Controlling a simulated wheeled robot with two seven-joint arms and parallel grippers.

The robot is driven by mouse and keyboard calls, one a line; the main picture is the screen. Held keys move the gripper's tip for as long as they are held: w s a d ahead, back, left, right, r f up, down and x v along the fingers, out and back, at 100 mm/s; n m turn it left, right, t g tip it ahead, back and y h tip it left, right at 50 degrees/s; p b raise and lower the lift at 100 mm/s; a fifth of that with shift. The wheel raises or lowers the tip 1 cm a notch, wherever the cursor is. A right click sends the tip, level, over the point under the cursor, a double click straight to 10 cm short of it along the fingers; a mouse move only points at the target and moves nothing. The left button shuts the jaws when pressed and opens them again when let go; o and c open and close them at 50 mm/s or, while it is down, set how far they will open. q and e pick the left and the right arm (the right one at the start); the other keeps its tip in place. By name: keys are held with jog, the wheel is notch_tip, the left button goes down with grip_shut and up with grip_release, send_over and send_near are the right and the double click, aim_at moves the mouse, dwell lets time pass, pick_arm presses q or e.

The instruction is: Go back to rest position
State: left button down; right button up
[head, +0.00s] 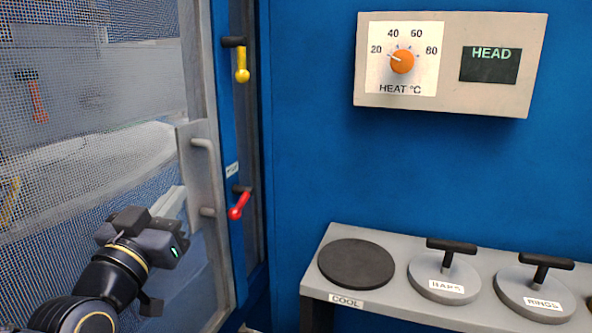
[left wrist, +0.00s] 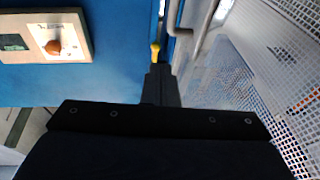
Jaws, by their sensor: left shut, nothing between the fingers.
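My left gripper (head: 150,236) is in the lower left of the head view, in front of the mesh door (head: 90,130). In the left wrist view its dark fingers (left wrist: 160,82) are together with nothing between them. The door's grey handle (head: 204,178) is just right of and above the gripper, and the two look apart. A red lever (head: 238,206) is on the blue frame to the right, tilted down-left. A yellow lever (head: 242,66) hangs straight down above it. My right gripper is in neither view.
A heat panel (head: 450,100) with an orange dial (head: 402,61) near 20 and a HEAD display is on the blue wall. Below, a grey shelf (head: 330,286) bears a dark COOL disc (head: 356,263) and handled dies marked BARS (head: 445,279) and RINGS (head: 536,294).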

pick_arm(q)
jog(key=s+a+f+n+g, duration=0.1)
jog(key=s+f+n+g, duration=0.1)
jog(key=s+f+g, duration=0.75)
jog(key=s+a+f+n+g, duration=0.15)
jog(key=s+f+g, duration=0.35)
jog(key=s+f, duration=1)
notch_tip(320, 180, up, 10)
jog(key=w+p, duration=0.2)
jog(key=p, duration=1.3)
jog(key=shift+w+d+y, duration=0.3)
jog(key=shift+w+d, duration=0.05)
jog(key=shift+f+g, duration=0.1)
jog(key=shift+g, duration=0.15)
